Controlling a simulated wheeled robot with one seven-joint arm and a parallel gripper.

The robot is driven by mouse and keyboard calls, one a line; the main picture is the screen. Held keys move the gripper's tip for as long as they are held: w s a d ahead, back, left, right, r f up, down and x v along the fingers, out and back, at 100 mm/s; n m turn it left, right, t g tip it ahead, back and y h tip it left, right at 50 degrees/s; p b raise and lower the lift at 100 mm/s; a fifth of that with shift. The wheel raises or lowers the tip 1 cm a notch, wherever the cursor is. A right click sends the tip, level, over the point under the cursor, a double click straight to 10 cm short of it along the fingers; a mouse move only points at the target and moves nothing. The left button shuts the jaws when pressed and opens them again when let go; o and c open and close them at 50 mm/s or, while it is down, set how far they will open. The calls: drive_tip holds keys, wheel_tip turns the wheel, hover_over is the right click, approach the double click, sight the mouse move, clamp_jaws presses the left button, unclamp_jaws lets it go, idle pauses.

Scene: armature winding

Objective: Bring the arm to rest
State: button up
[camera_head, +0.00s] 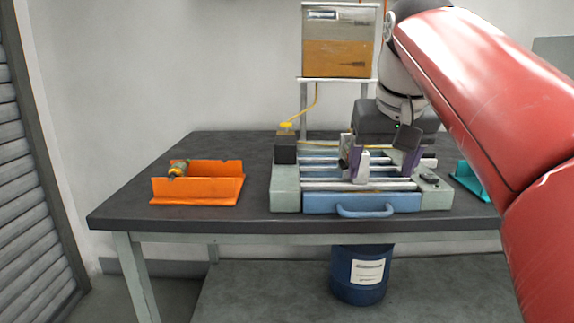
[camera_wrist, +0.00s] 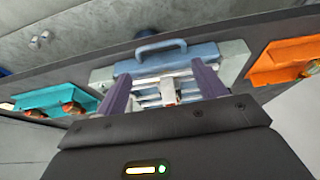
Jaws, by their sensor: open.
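My red arm reaches in from the right in the head view, and my gripper (camera_head: 366,162) is over the winding machine (camera_head: 286,190). In the wrist view my gripper (camera_wrist: 160,75) has its two purple fingers apart, with nothing held between them. The machine (camera_wrist: 240,58) has a blue front with a handle, pale rails and a small white block (camera_wrist: 168,94) that shows between the fingers. Whether the fingers touch the machine I cannot tell. My gripper and wrist hide part of the machine's back.
An orange tray (camera_head: 205,195) with a yellowish armature-like part (camera_head: 178,169) is on the dark table (camera_head: 130,190) at left. A teal tray (camera_head: 468,180) is at right, holding parts in the wrist view. A box on a stand (camera_head: 338,50) is behind; a blue drum (camera_head: 345,285) is below.

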drive_tip(key=s+f, duration=0.8)
drive_tip(key=f, duration=0.5)
drive_tip(key=s+f, duration=0.8)
drive_tip(key=f, duration=0.6)
drive_tip(key=shift+s+d+t, duration=0.25)
drive_tip(key=shift+s+t, duration=0.05)
drive_tip(key=shift+t, duration=0.1)
